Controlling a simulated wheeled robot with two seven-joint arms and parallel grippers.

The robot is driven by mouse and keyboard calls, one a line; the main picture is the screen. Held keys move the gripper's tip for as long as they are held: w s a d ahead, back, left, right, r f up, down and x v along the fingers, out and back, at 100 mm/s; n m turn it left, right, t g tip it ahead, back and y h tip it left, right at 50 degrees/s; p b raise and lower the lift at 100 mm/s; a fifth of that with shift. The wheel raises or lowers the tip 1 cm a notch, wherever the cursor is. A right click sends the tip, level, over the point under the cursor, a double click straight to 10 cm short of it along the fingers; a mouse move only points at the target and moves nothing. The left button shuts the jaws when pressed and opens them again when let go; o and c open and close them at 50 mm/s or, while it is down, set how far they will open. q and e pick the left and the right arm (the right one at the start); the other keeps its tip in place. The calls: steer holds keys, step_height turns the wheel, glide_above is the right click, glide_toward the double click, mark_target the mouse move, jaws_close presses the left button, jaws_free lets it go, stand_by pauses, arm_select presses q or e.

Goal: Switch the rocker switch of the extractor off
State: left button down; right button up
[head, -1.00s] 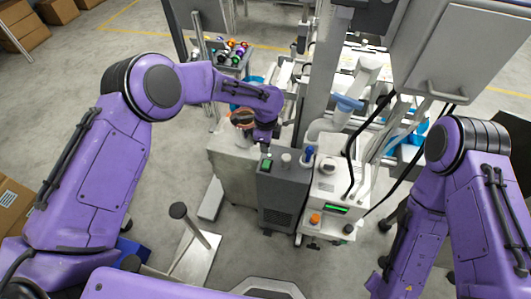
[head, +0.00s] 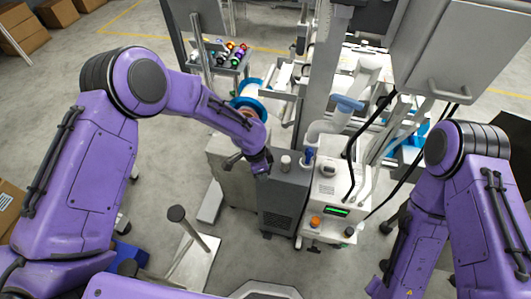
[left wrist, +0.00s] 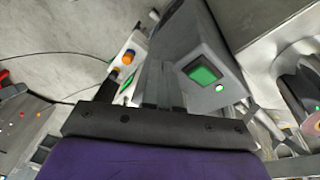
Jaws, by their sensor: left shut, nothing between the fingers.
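The extractor (head: 284,205) is a dark grey box with a vented front, standing in the middle of the head view. Its rocker switch (left wrist: 202,74) is a green lit square in a dark frame on the casing in the left wrist view. A small green lamp (left wrist: 219,88) glows beside it. My left gripper (head: 262,172) is shut and empty at the top left of the extractor, hiding the switch in the head view. In the left wrist view its fingers (left wrist: 163,85) lie left of the switch; contact cannot be told. My right gripper is out of view.
A white machine (head: 327,205) with an orange knob (head: 315,221) and a green display stands right of the extractor. A blue-rimmed reel (head: 250,104) is behind my left forearm. A post on a plate (head: 195,262) stands at front left. Black cables hang at right.

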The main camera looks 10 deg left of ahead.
arm_select(q)
steer(key=s+a+f+n+t, duration=0.1)
steer(key=s+a+f+n, duration=0.45)
steer(key=s, duration=0.25)
steer(key=s+a+f+n+t, duration=0.1)
steer(key=s+a+f+n, duration=0.4)
steer(key=s+n, duration=0.3)
steer(key=s+a+r+n+y, duration=0.1)
steer(key=s+a+n+y, duration=0.1)
steer(key=s+a, duration=0.4)
steer(key=s+a+r+n+t+y, duration=0.1)
steer(key=s+a+r+n+y, duration=0.1)
steer(key=s+a, duration=0.4)
steer(key=shift+r+n+t+y, duration=0.3)
steer(key=shift+n+y, duration=0.5)
steer(key=shift+n, duration=0.45)
